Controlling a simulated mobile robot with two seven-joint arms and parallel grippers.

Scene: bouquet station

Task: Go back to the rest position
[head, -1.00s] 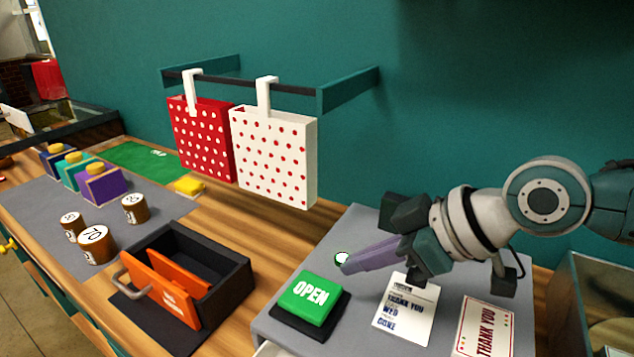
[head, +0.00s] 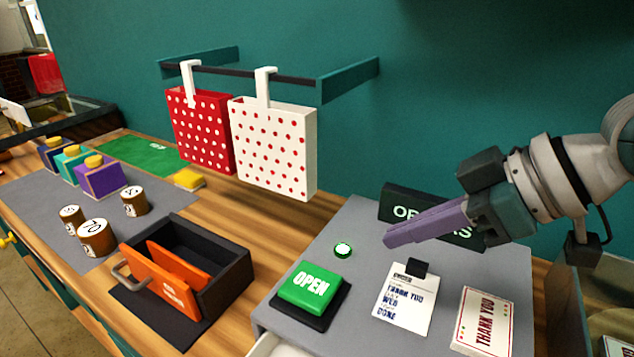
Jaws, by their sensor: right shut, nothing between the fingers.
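My right gripper (head: 388,241) comes in from the right in the head view. Its purple fingers are closed together with nothing between them. It hangs in the air over the grey mat (head: 352,222), in front of a dark sign (head: 400,203) whose lettering it partly covers. A green OPEN button block (head: 311,287) sits on a black base to the lower left of the fingers. A small green-ringed round button (head: 343,250) lies left of the fingertips. My left gripper is not in the picture.
A printed order card (head: 405,303) and a THANK YOU card (head: 482,322) lie below the arm. A black box with an orange drawer front (head: 165,283) stands left. A red dotted bag (head: 200,130) and a white dotted bag (head: 272,148) hang from a rail.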

